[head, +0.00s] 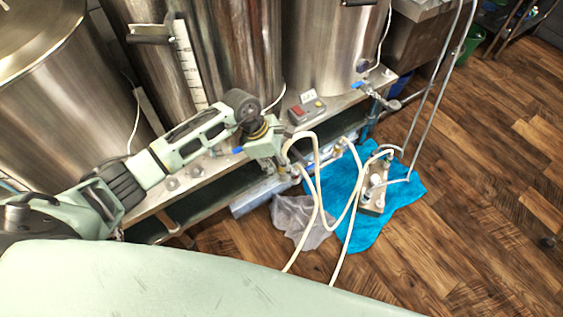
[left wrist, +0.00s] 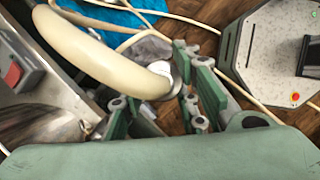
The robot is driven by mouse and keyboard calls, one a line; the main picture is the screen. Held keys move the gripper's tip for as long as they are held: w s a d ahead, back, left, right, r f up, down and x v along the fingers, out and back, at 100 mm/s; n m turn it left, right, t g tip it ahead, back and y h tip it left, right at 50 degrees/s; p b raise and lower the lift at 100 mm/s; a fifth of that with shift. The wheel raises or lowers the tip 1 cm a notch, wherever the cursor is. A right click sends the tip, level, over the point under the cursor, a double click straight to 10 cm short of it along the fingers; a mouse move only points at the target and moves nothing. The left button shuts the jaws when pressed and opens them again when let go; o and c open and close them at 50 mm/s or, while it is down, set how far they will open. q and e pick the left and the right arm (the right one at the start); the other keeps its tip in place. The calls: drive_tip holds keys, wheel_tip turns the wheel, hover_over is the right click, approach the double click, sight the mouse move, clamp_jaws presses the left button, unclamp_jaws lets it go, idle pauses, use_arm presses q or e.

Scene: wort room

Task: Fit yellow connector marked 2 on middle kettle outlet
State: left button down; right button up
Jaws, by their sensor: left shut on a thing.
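My left gripper (head: 276,168) is shut on the end of a cream hose (head: 318,185), low in front of the kettle stand. In the left wrist view the thick hose (left wrist: 115,62) runs to a pale collar (left wrist: 180,66) at the gripper fingers (left wrist: 195,90). The connector's colour and number cannot be read. The middle kettle (head: 235,50) is steel with a white level scale. A blue handle (head: 237,150) shows beside my wrist below it; the outlet itself is mostly hidden by my arm. My right gripper is out of view.
The right kettle (head: 325,50) has a valve with a blue handle (head: 362,90). A control box with a red switch (head: 300,112) sits on the stand's shelf (head: 180,185). A pump (head: 374,190) on a blue cloth (head: 400,205) and a grey rag (head: 298,222) lie on the wooden floor.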

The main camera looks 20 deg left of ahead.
use_arm(q)
drive_tip(key=shift+f+b, duration=0.55)
drive_tip(key=shift+f, duration=0.1)
drive_tip(key=c, duration=1.3)
unclamp_jaws()
drive_tip(key=shift+o, duration=0.2)
drive_tip(key=shift+r, duration=0.1)
drive_tip(key=v, duration=1.2)
